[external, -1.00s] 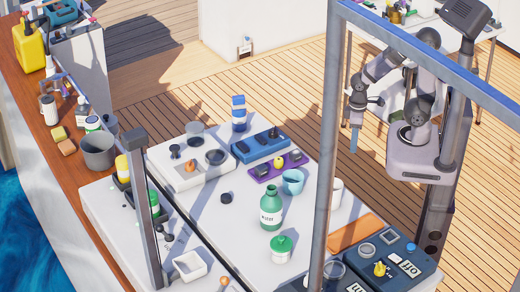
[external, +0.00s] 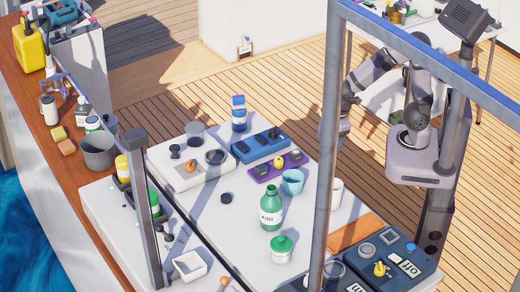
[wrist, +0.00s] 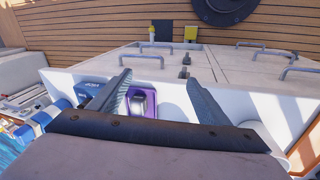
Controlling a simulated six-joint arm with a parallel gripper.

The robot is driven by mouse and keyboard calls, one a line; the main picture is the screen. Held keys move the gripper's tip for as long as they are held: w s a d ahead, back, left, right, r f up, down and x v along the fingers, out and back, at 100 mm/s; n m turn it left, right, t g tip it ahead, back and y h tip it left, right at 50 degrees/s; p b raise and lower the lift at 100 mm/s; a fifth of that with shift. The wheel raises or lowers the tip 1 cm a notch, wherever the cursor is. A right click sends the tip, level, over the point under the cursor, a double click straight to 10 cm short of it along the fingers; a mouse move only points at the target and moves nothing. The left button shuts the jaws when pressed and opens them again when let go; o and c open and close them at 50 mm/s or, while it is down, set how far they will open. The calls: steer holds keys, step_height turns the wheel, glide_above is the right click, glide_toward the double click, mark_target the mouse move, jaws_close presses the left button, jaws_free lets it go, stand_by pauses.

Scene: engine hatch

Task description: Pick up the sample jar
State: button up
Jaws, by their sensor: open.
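A small white jar with a green lid (external: 281,250) stands upright on the pale work surface in the external view; it looks most like the sample jar, but I read no label on it. A taller green bottle with a white label (external: 271,208) stands just behind it. My gripper (wrist: 155,77) is open in the wrist view, with nothing between its two fingers. In the external view the post mostly hides it, high at the right and well away from the jar. I cannot make out the jar in the wrist view.
The upright metal post (external: 331,150) stands between the camera and my arm. A purple tray (external: 264,175), a light blue cup (external: 293,182) and a blue box (external: 260,146) are behind the bottle. An orange mat (external: 356,232) and a dark control box (external: 395,262) are at right.

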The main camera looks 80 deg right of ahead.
steer(key=w+a+r+n+t+b, duration=0.1)
steer(key=w+a+n+t, duration=0.1)
steer(key=w+a+n, duration=0.35)
steer(key=w+a+r+n+t+y+b, duration=0.1)
steer(key=w+a+r+n, duration=0.15)
steer(key=a, duration=0.55)
steer(key=w+a+r+n+t+b, duration=0.1)
steer(key=w+a+n+t, duration=0.2)
steer(key=a, duration=0.4)
steer(key=a+r+n+t+y+b, duration=0.1)
steer(key=a+r+n+y, duration=0.2)
steer(key=a+n, duration=0.7)
steer(key=s+a+r+y+b, duration=0.1)
steer(key=s+a, duration=0.2)
steer(key=a, duration=0.7)
steer(key=n+t+y+b, duration=0.1)
steer(key=n+t+b, duration=0.2)
steer(key=n, duration=0.8)
glide_toward(272, 254)
steer(key=shift+d+f, duration=0.45)
steer(key=shift+d, duration=0.2)
steer(key=shift+s+a+f+t, duration=0.1)
steer(key=shift+s+f+t, duration=0.1)
steer(key=shift+t, duration=0.1)
steer(key=shift+w+a+f, duration=0.1)
steer(key=shift+w+f, duration=0.1)
steer(key=shift+w, duration=0.45)
steer(key=shift+p+x, duration=1.2)
steer(key=shift+x, duration=1.85)
steer(key=shift+a, duration=0.15)
